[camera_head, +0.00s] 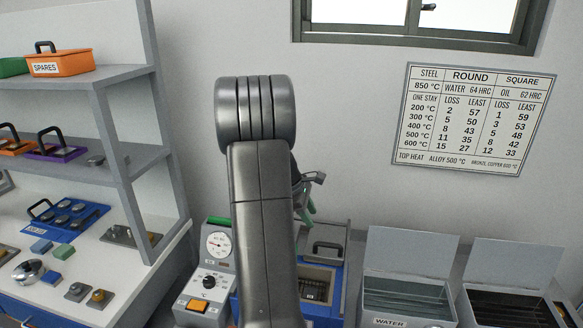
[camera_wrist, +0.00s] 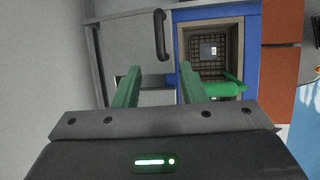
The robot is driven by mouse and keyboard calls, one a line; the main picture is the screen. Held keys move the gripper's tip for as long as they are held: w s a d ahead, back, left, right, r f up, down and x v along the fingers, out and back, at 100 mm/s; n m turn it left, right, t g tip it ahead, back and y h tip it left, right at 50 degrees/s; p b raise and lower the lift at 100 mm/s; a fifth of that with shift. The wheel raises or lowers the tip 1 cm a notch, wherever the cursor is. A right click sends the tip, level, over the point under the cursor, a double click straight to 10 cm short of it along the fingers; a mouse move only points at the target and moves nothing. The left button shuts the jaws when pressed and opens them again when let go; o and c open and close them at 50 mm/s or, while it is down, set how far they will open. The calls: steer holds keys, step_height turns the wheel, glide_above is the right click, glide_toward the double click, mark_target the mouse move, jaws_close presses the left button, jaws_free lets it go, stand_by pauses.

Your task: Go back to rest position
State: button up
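My gripper shows in the wrist view (camera_wrist: 160,88) with its two green fingers apart and nothing between them. In the head view my gripper (camera_head: 308,205) is partly hidden behind my own dark arm, above the blue furnace. The blue furnace (camera_wrist: 240,50) lies below and ahead of the fingers in the wrist view, with its dark gridded chamber open. The furnace (camera_head: 338,290) also shows in the head view, partly covered by my arm. A grey lid with a dark handle (camera_wrist: 161,35) is beside the chamber.
A control unit with a dial (camera_head: 218,243) stands left of the furnace. Two open-lidded tanks stand to the right, one the WATER tank (camera_head: 405,322). A shelf (camera_head: 90,75) at the left holds an orange SPARES box (camera_head: 60,64). A hardness chart (camera_head: 473,120) hangs on the wall.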

mark_target(326, 244)
steer(key=p+x, duration=0.1)
steer(key=x, duration=1.2)
steer(key=shift+a, duration=0.1)
steer(key=shift+s, duration=0.1)
steer(key=shift+a+r, duration=0.1)
steer(key=shift+r, duration=0.1)
